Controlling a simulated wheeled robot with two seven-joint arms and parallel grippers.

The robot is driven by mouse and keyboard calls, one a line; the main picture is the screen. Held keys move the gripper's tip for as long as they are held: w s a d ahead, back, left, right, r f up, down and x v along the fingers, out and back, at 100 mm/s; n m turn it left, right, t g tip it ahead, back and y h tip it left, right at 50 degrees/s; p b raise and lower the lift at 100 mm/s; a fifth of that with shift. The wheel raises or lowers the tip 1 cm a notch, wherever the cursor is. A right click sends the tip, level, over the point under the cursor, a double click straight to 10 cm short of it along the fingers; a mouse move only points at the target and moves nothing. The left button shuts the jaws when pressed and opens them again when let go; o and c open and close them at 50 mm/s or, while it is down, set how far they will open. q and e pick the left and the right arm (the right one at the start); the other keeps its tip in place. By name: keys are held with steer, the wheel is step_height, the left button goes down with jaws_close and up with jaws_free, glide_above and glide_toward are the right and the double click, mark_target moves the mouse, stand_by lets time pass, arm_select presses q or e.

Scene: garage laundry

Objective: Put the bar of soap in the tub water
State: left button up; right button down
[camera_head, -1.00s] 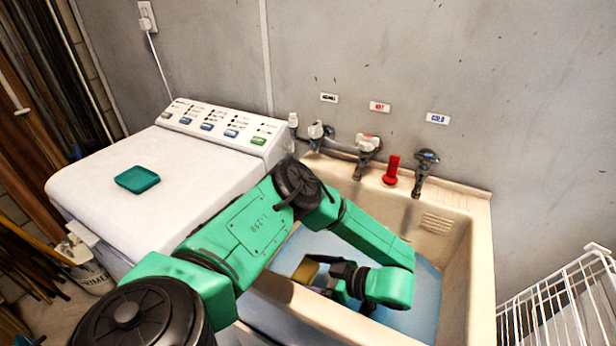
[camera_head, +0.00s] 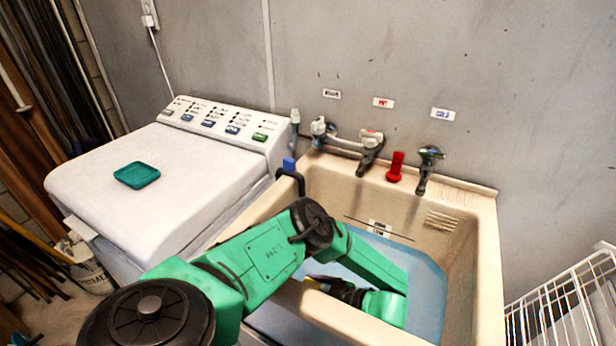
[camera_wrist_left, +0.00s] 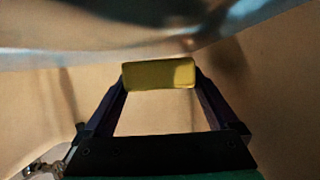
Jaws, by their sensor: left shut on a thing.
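The bar of soap (camera_wrist_left: 158,75) is yellow and sits between the two fingertips of my left gripper (camera_wrist_left: 160,82) in the left wrist view. My left gripper (camera_head: 325,285) is shut on it, low inside the beige tub (camera_head: 478,235). In the head view only a small yellow edge of the soap (camera_head: 312,284) shows beside the tub's near-left wall. The tub water (camera_head: 428,280) is pale blue and lies around my left forearm. I cannot tell exactly how deep the soap is. My right gripper is out of view.
A white washer (camera_head: 200,180) with a teal dish (camera_head: 137,175) on its lid stands left of the tub. Several taps (camera_head: 370,150) and a red object (camera_head: 396,166) line the tub's back edge. A black hose with a blue clip (camera_head: 290,164) hooks over the left rim. A white wire rack (camera_head: 570,295) is at right.

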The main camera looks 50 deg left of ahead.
arm_select(q)
steer(key=shift+f, duration=0.25)
steer(key=o, duration=1.1)
steer(key=shift+r, duration=0.3)
steer(key=shift+r+p, duration=0.7)
steer(key=shift+p, duration=0.1)
steer(key=shift+w+d+f+b, duration=0.2)
steer(key=shift+w+d+b, duration=0.1)
steer(key=shift+d+b, duration=0.4)
steer(key=v, duration=0.6)
steer(key=shift+r+b, duration=0.15)
steer(key=shift+b, duration=0.2)
steer(key=shift+r, duration=0.1)
